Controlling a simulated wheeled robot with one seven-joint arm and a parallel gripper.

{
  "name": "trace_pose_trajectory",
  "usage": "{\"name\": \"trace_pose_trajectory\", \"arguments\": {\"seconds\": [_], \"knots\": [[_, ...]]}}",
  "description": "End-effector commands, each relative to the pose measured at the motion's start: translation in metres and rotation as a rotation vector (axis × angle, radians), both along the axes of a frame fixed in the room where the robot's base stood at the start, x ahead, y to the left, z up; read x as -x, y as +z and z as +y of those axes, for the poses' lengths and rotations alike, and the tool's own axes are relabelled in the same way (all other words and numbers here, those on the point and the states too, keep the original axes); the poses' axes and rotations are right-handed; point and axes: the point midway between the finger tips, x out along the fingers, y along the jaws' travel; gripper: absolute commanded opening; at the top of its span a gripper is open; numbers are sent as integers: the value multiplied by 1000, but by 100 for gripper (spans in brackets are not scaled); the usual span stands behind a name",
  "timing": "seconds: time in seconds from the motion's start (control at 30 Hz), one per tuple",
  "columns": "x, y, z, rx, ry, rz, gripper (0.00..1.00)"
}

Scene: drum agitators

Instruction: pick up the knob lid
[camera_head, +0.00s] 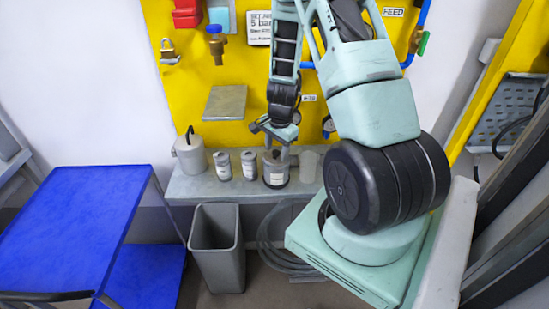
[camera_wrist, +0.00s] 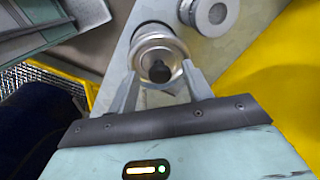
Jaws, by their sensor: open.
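The knob lid (camera_wrist: 172,56) is a round metal lid with a dark knob in the middle, at the upper centre of the wrist view. It appears to sit on a grey canister (camera_head: 275,176) on the shelf. My gripper (camera_wrist: 160,72) is open, with one finger on each side of the lid. Whether the fingers touch it I cannot tell. In the head view my gripper (camera_head: 277,147) is right over the canister and hides most of the lid.
Two small canisters (camera_head: 249,166) (camera_head: 222,167) and a pale pot (camera_head: 190,156) stand left of the canister on the grey shelf (camera_head: 205,188). A translucent cup (camera_head: 308,167) stands close on its right. A yellow panel (camera_head: 240,60) rises behind. A grey bin (camera_head: 217,260) stands below.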

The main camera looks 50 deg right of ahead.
Motion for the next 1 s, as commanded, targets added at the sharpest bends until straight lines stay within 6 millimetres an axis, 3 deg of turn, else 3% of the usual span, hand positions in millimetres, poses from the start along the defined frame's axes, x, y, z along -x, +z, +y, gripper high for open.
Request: {"name": "trace_pose_trajectory", "arguments": {"seconds": [0.07,0.1,0.27,0.67,1.0], "knots": [[0,0,0,0,0,0,50],[0,0,0,0,0,0,44],[0,0,0,0,0,0,2],[-1,8,-1,3,1,-2,0],[-1,68,0,4,3,-5,0]]}}
